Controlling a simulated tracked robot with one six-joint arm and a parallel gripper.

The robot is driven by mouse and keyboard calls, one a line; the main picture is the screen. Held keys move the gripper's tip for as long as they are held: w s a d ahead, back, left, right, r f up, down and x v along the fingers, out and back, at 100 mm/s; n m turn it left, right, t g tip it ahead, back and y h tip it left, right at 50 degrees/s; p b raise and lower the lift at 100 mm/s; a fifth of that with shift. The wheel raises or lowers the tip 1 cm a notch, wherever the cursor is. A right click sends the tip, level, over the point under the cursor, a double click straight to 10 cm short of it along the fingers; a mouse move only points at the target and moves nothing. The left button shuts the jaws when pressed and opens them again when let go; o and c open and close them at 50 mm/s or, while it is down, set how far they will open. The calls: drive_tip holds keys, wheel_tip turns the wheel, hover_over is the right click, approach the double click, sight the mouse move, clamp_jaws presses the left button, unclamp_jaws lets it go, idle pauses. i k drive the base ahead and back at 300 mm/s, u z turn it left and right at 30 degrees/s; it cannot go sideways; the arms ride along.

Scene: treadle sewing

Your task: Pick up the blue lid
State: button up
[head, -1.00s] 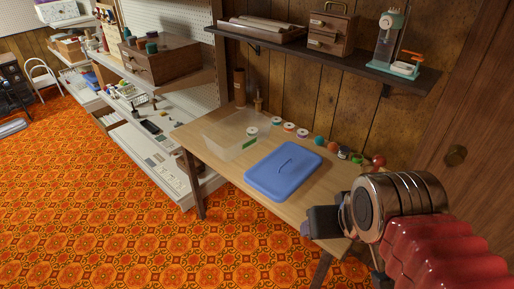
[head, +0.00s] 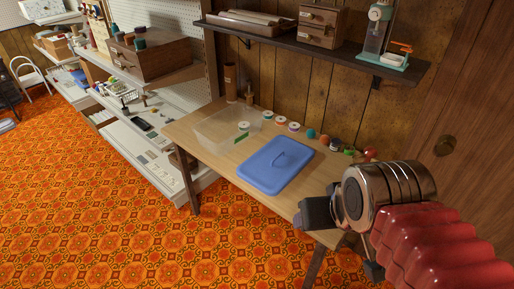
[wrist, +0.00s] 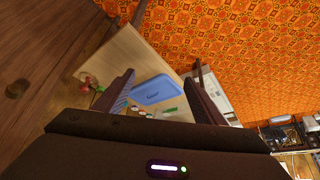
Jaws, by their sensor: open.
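The blue lid (head: 276,165) lies flat on the wooden table, with a raised handle on its top. It also shows in the wrist view (wrist: 154,90), beyond my fingers and partly between them. My gripper (wrist: 122,92) is open and empty, its two dark fingers spread apart. In the head view my gripper (head: 312,214) is at the table's right front side, to the right of the lid and apart from it.
A clear plastic bin (head: 213,132) stands on the wooden table (head: 222,160) left of the lid. Several thread spools and balls (head: 310,134) line the table's back edge. A dark shelf (head: 270,43) hangs above. Patterned orange floor (head: 110,220) lies open in front.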

sight(271, 169)
drive_tip(key=u, duration=1.9)
drive_tip(key=i, duration=1.35)
drive_tip(key=z, duration=0.35)
